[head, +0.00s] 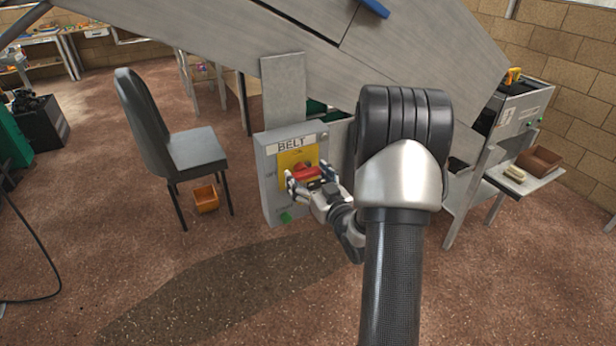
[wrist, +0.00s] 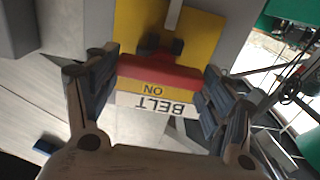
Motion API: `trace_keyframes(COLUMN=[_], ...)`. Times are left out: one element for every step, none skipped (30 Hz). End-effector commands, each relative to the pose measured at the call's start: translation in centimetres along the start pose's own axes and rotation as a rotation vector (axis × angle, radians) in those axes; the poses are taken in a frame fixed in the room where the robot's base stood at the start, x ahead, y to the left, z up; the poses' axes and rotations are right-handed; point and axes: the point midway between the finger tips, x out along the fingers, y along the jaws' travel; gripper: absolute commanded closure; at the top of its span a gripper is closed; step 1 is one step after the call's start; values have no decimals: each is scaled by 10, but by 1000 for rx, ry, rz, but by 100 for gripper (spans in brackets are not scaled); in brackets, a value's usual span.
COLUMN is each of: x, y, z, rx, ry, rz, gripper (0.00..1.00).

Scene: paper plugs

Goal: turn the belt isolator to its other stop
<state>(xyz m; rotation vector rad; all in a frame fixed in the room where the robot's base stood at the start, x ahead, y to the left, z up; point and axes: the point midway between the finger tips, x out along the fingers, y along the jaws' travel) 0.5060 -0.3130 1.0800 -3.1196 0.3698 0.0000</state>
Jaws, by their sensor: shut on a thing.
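The belt isolator is a red handle (head: 307,173) on a yellow plate (head: 288,158), on the front of a grey box (head: 270,203) labelled BELT. My gripper (head: 309,180) is at the box front, its fingers shut on the handle from both sides. In the wrist view the red handle (wrist: 158,72) lies crosswise between the two fingers. The word ON and the BELT label (wrist: 155,104) show upside down there. The fingers partly hide the handle and plate in the head view, and the handle's exact pointing cannot be told.
A grey chair (head: 190,150) stands left of the box, with an orange bin (head: 205,199) under it. A sloping grey conveyor structure (head: 440,45) hangs over the box. A side shelf (head: 525,182) with a brown tray is at right. The floor in front is clear.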

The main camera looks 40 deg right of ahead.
Motion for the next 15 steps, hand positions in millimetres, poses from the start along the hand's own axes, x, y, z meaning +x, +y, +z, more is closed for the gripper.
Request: trace_keyframes(x=[0, 0, 0, 0, 0, 0, 0, 0, 0, 0, 0, 0, 0, 0, 0], y=[0, 0, 0, 0, 0, 0, 0, 0, 0, 0, 0, 0, 0, 0, 0], z=[0, 0, 0, 0, 0, 0, 0, 0, 0, 0, 0, 0, 0, 0, 0], rx=[0, 0, 0, 0, 0, 1, 1, 3, 7, 11, 17, 27, 35, 46, 63], ry=[0, 0, 0, 0, 0, 0, 0, 0, 0, 0, 0, 0, 0, 0, 0], rz=[0, 0, 0, 0, 0, 0, 0, 0, 0, 0, 0, 0, 0, 0, 0], gripper=[42, 44, 46, 48, 49, 49, 49, 49, 49, 49, 49, 49, 49, 49, 49])
